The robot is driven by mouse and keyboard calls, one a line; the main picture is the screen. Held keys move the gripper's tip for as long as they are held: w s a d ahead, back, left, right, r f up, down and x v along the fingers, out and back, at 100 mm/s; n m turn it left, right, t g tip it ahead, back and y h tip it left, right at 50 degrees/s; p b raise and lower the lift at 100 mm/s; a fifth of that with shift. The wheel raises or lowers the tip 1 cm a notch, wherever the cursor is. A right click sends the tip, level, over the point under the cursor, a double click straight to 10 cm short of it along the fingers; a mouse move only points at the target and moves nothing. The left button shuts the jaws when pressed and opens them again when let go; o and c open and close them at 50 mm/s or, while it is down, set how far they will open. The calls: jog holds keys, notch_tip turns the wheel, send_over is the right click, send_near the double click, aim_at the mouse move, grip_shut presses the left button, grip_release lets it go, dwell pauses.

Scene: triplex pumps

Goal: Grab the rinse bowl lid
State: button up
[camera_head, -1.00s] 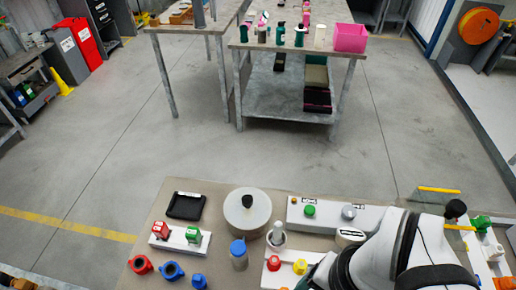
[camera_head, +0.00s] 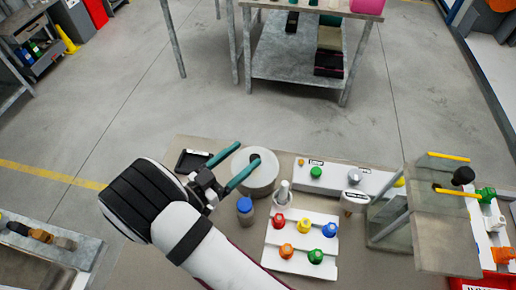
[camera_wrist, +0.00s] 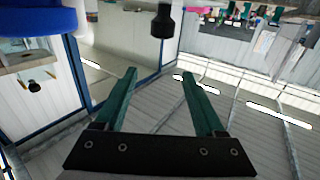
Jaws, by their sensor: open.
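The rinse bowl lid appears to be the round pale disc (camera_head: 264,183) with a dark knob, on top of a round vessel at the back of the bench. My gripper (camera_head: 249,152) reaches over it from the left, its two teal fingers apart and empty. In the head view, the finger nearer the camera overlaps the dark knob and partly hides it. In the wrist view, a black knob (camera_wrist: 162,22) hangs beyond the open fingertips (camera_wrist: 159,72), roughly in line with the gap between them. I see no contact; the lid's disc is not clear there.
A blue-capped bottle (camera_head: 244,209) stands just in front of the lid. A black tray (camera_head: 193,160) lies behind my gripper. To the right are a white holder with coloured knobs (camera_head: 303,240), a long white block (camera_head: 345,178) and a grey stand (camera_head: 440,220).

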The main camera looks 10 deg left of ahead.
aim_at(263, 159)
notch_tip(263, 159, down, 5)
jog(key=shift+r, duration=0.2)
jog(key=x, duration=0.7)
jog(key=shift+w+d, duration=0.2)
jog(key=shift+d, duration=0.1)
grip_shut()
